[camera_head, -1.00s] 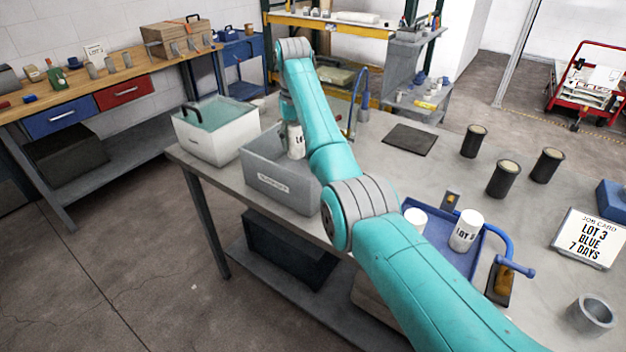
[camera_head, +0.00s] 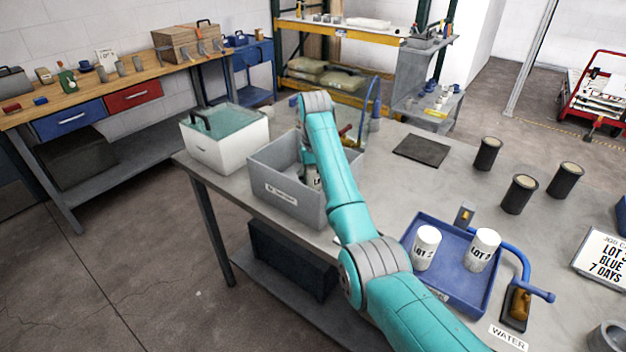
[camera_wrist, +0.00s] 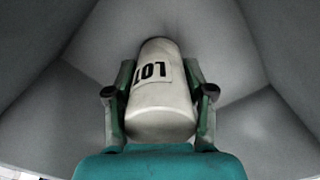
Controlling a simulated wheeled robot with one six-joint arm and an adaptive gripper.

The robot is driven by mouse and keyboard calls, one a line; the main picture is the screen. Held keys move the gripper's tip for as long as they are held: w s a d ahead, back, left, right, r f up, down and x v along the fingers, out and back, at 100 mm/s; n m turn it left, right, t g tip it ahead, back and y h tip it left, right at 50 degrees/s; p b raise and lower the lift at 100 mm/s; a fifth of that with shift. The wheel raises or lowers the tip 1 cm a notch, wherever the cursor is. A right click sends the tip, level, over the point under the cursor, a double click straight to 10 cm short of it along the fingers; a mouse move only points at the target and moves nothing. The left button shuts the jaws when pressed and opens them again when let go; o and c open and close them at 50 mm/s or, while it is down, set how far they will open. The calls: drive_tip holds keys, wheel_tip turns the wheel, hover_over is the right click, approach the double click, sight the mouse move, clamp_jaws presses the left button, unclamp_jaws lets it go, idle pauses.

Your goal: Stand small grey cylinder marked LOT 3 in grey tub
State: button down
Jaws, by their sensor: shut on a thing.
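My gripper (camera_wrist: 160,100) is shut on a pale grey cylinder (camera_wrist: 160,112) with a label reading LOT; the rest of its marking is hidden. The cylinder is down inside the grey tub (camera_head: 288,200), whose walls surround it in the wrist view (camera_wrist: 255,50). In the head view, part of the labelled cylinder (camera_head: 313,178) shows below my wrist, behind the tub's front wall. Whether its base touches the tub floor cannot be told.
A blue tray (camera_head: 455,285) holds two white LOT cylinders (camera_head: 427,248) (camera_head: 483,250). A job card (camera_head: 602,252) reads LOT 3, BLUE, 7 DAYS.

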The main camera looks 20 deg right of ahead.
drive_tip(key=shift+f, duration=0.15)
drive_tip(key=shift+c, duration=1.8)
unclamp_jaws()
drive_tip(key=shift+f, duration=0.1)
